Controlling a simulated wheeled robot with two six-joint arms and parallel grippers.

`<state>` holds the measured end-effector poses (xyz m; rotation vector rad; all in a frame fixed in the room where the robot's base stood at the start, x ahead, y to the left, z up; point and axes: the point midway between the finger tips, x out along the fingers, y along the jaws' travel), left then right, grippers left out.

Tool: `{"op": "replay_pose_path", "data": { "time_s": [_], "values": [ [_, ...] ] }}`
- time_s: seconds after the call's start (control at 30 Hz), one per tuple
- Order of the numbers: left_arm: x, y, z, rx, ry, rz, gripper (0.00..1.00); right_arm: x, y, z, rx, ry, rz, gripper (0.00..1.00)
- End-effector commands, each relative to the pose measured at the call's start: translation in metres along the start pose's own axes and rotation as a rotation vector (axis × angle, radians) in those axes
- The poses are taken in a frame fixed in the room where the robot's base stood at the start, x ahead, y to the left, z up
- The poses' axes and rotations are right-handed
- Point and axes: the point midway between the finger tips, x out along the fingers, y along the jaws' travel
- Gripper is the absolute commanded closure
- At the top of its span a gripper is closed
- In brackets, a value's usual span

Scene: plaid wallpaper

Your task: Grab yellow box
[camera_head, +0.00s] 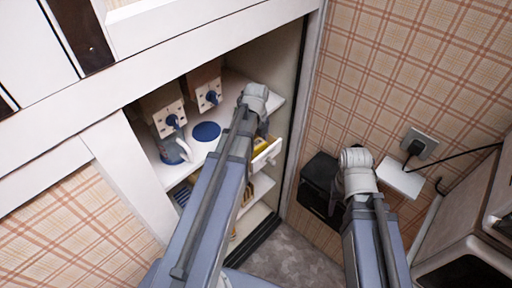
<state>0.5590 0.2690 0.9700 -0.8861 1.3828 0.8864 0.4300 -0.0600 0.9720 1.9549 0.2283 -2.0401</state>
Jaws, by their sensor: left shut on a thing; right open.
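A yellow box (260,147) shows in part inside the open white cabinet, just below the wrist of my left arm. My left gripper (262,135) is at this yellow box and shut on it; the wrist and arm hide most of the fingers and the contact. A small white piece with a dark spot sits against the box's near right side; I cannot tell what it belongs to. My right gripper (356,190) is open, outside the cabinet to the right, near the plaid wall; its fingers are mostly hidden by its own wrist.
The upper shelf (237,82) holds two boxy dispensers (168,118) (208,93) with blue knobs, a glass jug (174,150) and a blue disc (206,131). A black box (319,182), a wall socket (420,143) with a cable and a white plate (400,179) are by the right arm.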

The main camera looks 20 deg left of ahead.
Motion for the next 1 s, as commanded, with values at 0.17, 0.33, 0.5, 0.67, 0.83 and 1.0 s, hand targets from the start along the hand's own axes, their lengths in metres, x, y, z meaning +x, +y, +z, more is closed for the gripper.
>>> {"op": "replay_pose_path", "data": {
  "time_s": [0.17, 0.33, 0.5, 0.67, 0.83, 1.0],
  "values": [
    [0.0, 0.0, 0.0, 0.0, 0.0, 0.0, 0.64, 0.0, 0.0, 0.0, 0.0, 0.0, 0.0, 0.5],
    [0.0, 0.0, 0.0, 0.0, 0.0, 0.0, 0.64, 0.0, 0.0, 0.0, 0.0, 0.0, 0.0, 0.5],
    [-0.005, 0.0, 0.0, 0.0, 0.0, 0.0, 0.64, -0.005, 0.001, 0.0, 0.0, 0.0, 0.0, 0.5],
    [-0.018, 0.0, 0.0, 0.0, 0.0, 0.0, 0.64, -0.018, 0.002, 0.001, -0.001, 0.0, 0.0, 0.5],
    [-0.042, 0.0, 0.0, 0.0, 0.0, 0.0, 0.64, -0.041, 0.004, 0.002, -0.001, 0.0, 0.0, 0.5],
    [-0.069, 0.0, 0.0, 0.0, 0.0, 0.0, 0.64, -0.069, 0.007, 0.004, -0.002, 0.0, 0.0, 0.5]
  ]
}}
